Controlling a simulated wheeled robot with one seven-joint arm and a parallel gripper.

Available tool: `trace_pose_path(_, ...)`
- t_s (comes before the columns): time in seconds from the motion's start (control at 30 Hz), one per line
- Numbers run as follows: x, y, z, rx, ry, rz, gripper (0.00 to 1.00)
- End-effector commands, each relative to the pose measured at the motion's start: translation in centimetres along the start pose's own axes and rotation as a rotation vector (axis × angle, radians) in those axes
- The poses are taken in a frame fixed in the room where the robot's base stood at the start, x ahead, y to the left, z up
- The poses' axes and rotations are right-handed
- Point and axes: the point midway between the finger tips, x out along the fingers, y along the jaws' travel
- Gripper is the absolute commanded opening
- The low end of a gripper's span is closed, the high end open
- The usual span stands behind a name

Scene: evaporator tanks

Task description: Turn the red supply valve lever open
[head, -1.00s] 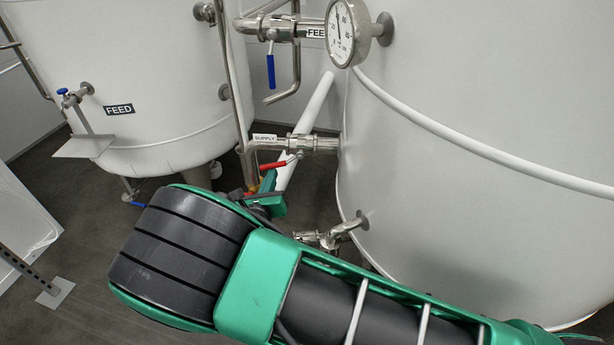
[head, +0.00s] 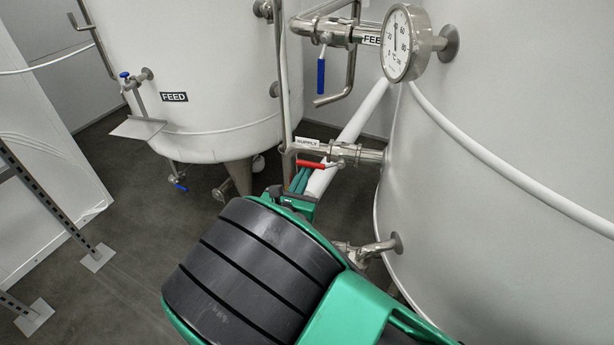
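The red supply valve lever (head: 311,165) is on the supply valve (head: 340,152), on a short metal pipe from the right tank, below the "SUPPLY" label (head: 307,143). The lever points left, roughly along the pipe and just under it. My gripper (head: 300,180) shows as small green finger parts just below the lever's left part. Whether it touches the lever is unclear. My large black and green arm link hides part of the gripper, and I cannot see whether it is open.
A feed valve with a blue handle (head: 321,76) and a round gauge (head: 402,43) stand above. A bent outlet pipe (head: 367,250) sticks out below. A white slanted pipe (head: 352,130) passes behind. Free floor (head: 130,240) lies left.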

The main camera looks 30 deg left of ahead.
Motion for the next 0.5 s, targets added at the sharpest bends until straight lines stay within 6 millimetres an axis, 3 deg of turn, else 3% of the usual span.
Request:
trace_pose_path(0.3,0.1,-0.1,0.0,-0.001,-0.004,-0.003,0.0)
trace_pose_path(0.5,-0.1,-0.5,-2.0,-0.004,-0.001,-0.005,0.0)
